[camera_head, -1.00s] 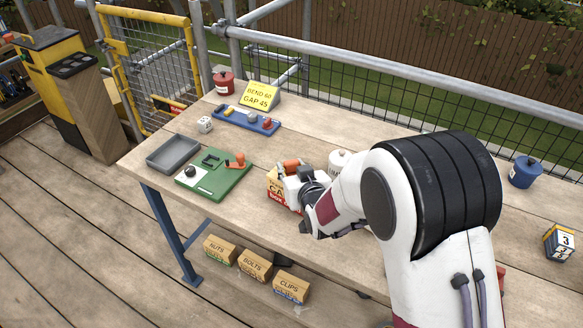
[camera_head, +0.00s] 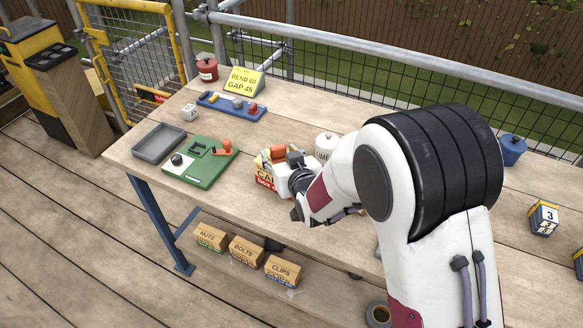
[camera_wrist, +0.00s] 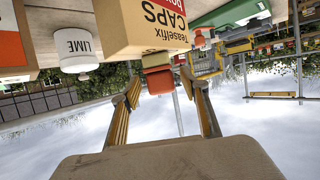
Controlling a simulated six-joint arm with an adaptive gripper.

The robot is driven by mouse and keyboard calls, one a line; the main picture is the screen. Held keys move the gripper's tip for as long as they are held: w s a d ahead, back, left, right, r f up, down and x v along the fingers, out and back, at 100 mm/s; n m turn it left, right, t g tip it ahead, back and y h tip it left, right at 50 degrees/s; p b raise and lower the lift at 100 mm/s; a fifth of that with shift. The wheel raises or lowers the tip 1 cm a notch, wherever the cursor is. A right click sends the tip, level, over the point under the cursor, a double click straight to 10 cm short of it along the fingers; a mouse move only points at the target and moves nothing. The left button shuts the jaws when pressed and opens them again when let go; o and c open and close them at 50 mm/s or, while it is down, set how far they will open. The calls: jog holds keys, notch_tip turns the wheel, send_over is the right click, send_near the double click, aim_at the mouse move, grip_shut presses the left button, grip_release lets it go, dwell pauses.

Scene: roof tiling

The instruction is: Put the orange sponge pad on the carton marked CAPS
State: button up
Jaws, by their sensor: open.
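The carton marked CAPS (camera_head: 265,177) stands on the bench, partly hidden by my gripper (camera_head: 287,160). It also shows upside down at the top of the wrist view (camera_wrist: 150,25). The orange sponge pad (camera_head: 278,150) is at the carton's top in the head view. In the wrist view the pad (camera_wrist: 158,81) appears against the carton's top face, lying between my two spread fingers (camera_wrist: 163,84). My gripper is open, with a visible gap between each finger and the pad.
A white LIME pot (camera_head: 325,146) stands just right of the carton. A green board (camera_head: 205,172) with an orange-handled item and a grey tray (camera_head: 158,143) lie to the left. A blue tool rack (camera_head: 231,107) and a yellow sign (camera_head: 243,82) are behind. Small cartons sit below.

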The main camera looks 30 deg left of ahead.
jog(key=v, duration=1)
jog(key=shift+f, duration=0.1)
dwell(0.4)
dwell(0.4)
jog(key=s+d+r+m+h, duration=0.1)
jog(key=d+r+m+h, duration=0.3)
jog(key=d, duration=0.9)
jog(key=d+r+m+h, duration=0.15)
jog(key=d+r, duration=0.45)
jog(key=d, duration=0.7)
jog(key=s+d+r+m+g+h, duration=0.1)
jog(key=s+d+g+h, duration=0.1)
jog(key=s+d, duration=0.6)
jog(key=s+d+m+g+h, duration=0.1)
jog(key=s+d+m+h, duration=0.1)
jog(key=s+d, duration=0.6)
jog(key=s, duration=0.4)
jog(key=shift+s+r+g, duration=0.35)
jog(key=shift+s+g, duration=0.05)
